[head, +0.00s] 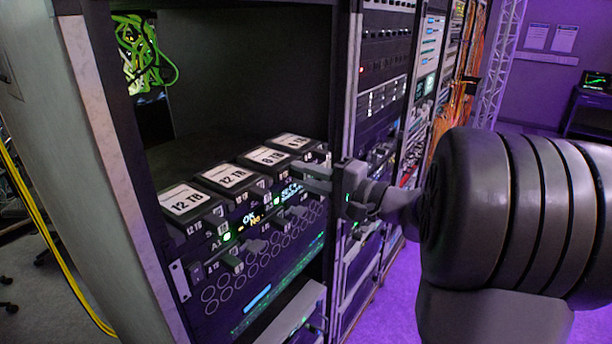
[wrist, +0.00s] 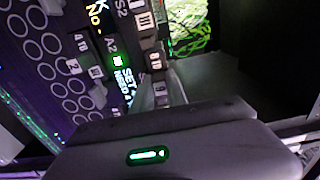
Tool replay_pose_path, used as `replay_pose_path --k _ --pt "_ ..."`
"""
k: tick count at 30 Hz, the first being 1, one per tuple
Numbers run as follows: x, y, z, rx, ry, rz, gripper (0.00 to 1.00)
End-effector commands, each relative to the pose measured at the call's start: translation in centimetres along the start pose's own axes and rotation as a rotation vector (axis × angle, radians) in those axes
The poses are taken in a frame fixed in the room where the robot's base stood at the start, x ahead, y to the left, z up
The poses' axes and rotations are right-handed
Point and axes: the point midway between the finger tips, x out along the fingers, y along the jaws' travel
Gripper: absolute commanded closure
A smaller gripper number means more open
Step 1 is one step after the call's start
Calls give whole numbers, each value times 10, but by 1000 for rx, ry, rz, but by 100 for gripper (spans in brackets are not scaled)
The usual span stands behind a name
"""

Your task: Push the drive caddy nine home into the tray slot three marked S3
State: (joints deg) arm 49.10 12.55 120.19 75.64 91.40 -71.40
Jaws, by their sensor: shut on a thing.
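Several labelled caddies (head: 229,177) sit in a row to the left in the tray. The rack's right post (head: 343,85) stands close beside my gripper. The bay above the caddies is empty, with green cables (head: 141,55) at its back left.

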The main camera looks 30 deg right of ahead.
Motion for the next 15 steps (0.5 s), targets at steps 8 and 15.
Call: replay_pose_path --k 8,15 --pt "9 -1 0 -1 -1 -2 100" --pt "11 -1 0 0 0 -2 57"
